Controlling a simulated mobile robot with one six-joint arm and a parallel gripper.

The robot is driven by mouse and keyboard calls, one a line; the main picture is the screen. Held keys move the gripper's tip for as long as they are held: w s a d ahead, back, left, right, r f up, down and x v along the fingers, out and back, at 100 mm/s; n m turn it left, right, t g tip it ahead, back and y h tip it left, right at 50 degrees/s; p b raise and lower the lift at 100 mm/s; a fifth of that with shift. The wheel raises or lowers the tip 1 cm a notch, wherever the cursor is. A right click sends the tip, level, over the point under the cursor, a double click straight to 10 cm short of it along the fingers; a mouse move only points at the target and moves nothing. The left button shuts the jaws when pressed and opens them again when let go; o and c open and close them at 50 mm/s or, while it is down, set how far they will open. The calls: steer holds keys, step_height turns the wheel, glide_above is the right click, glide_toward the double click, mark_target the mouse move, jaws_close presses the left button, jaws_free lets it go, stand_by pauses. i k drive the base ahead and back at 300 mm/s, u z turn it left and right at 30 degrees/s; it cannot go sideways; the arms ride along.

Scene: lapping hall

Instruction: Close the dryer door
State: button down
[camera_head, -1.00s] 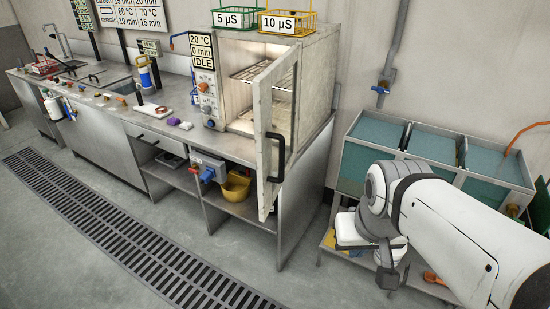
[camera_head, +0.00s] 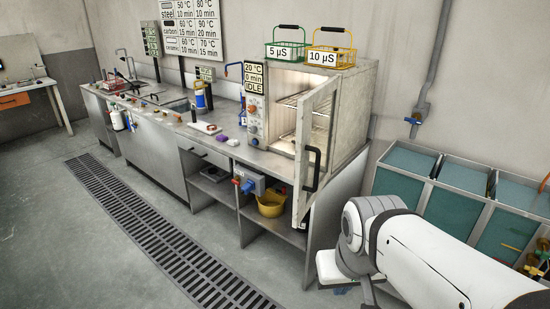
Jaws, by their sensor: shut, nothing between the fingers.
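The dryer is a pale metal cabinet (camera_head: 359,105) on the steel counter, with an "IDLE" display (camera_head: 254,78) at its left. Its door (camera_head: 322,108) stands open, swung outward, with its free edge toward me. The chamber (camera_head: 288,110) and its wire racks show to the left of the door. A black handle (camera_head: 311,170) is on the door. My gripper (camera_head: 370,294) is partly in view at the bottom, below my white wrist, low and to the right of the door. It is shut and apart from the door and handle. Its fingertips are hard to make out.
Green (camera_head: 288,52) and yellow (camera_head: 331,56) baskets stand on the dryer. Teal bins (camera_head: 462,175) are at the right, behind my arm. A yellow bucket (camera_head: 271,205) sits on the shelf under the counter. The floor by the drain grate (camera_head: 150,222) is clear.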

mark_target(301, 204)
steer(key=u, duration=0.25)
steer(key=i, duration=1)
